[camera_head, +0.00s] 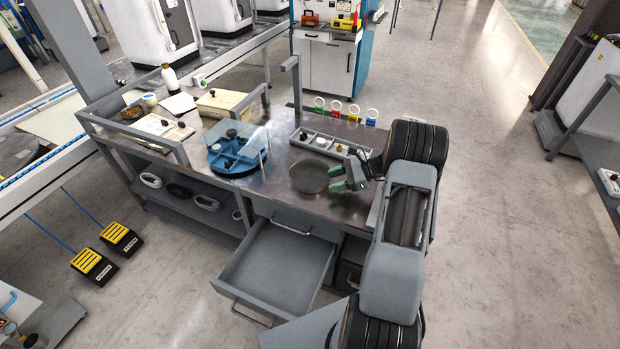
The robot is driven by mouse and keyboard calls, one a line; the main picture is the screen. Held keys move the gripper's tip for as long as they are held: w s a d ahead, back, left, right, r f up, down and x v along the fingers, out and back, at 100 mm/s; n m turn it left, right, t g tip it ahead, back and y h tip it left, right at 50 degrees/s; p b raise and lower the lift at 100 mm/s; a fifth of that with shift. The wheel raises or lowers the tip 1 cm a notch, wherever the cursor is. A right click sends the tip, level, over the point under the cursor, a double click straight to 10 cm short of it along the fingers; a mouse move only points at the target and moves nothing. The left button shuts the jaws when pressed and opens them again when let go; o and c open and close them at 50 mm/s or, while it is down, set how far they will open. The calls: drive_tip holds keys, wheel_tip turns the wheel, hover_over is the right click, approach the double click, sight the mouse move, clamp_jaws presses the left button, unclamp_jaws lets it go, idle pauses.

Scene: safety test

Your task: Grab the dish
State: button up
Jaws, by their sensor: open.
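A round, shallow, dark dish (309,176) sits on the metal worktop (262,207), right of the middle of the table. It looks glassy or see-through, and I cannot make out anything in it. My gripper (336,178) has green fingertips and comes in from the right. It is open, with its fingers apart at the dish's right edge. I cannot tell whether a finger touches the dish or whether the rim lies between them.
A blue round fixture (236,152) with a clear plate stands left of the dish. A grey compartment tray (322,142) lies behind it. An open empty drawer (275,262) juts out in front. A white bottle (170,77) stands at the far left.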

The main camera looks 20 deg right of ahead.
sight(320, 189)
drive_tip(key=shift+x, duration=2.75)
drive_tip(key=shift+d, duration=0.1)
drive_tip(key=shift+c, duration=0.4)
clamp_jaws()
